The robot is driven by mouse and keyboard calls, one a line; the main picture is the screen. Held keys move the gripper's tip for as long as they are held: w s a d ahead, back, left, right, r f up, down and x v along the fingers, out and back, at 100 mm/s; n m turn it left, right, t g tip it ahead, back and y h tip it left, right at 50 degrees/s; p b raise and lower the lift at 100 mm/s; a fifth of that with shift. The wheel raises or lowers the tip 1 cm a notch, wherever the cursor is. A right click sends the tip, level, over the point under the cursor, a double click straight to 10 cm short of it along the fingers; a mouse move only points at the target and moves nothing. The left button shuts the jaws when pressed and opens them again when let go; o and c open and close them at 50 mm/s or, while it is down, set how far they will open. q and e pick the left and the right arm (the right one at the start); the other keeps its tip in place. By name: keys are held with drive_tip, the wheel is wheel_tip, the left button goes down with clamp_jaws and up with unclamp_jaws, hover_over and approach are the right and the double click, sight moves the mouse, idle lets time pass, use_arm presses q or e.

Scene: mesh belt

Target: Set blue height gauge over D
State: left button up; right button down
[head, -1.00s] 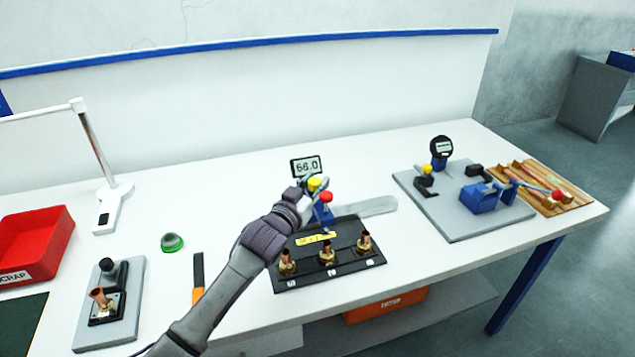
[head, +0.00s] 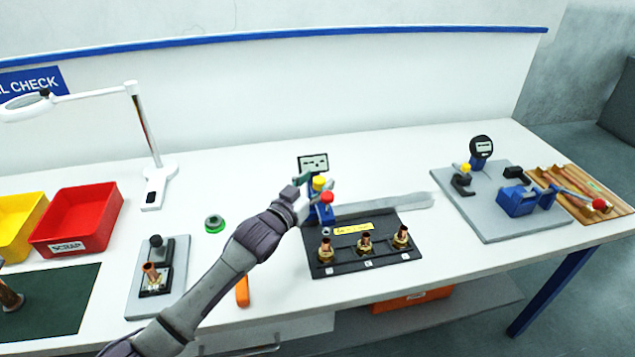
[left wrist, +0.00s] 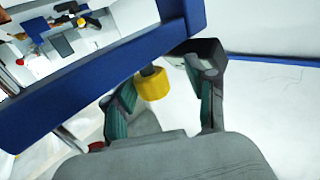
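The blue height gauge (head: 320,214) has a display (head: 313,163), a yellow knob (head: 318,183) and a red knob (head: 327,197). It stands upright at the back left of a black block (head: 366,263), behind the left of three brass-and-copper fittings (head: 326,252). The block's front labels are too small to read. My left gripper (head: 303,188) is at the gauge's left side. In the left wrist view, its fingers (left wrist: 165,88) flank the yellow knob (left wrist: 152,84); finger contact is partly hidden. A blue gauge bar (left wrist: 95,80) crosses that view. My right gripper is not in view.
A grey plate (head: 485,228) with another dial gauge (head: 481,150) stands at the right. A green ring (head: 214,223), a small fixture (head: 155,280), a lamp (head: 157,185) and a red scrap bin (head: 78,222) are at the left. A flat grey strip (head: 400,203) lies behind the block.

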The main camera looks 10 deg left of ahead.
use_arm(q)
drive_tip(key=shift+s+d, duration=0.1)
drive_tip(key=shift+d, duration=0.1)
drive_tip(key=shift+s, duration=0.2)
drive_tip(key=v, duration=1.1)
drive_tip(key=shift+s+a, duration=0.2)
drive_tip(key=shift+a, duration=0.1)
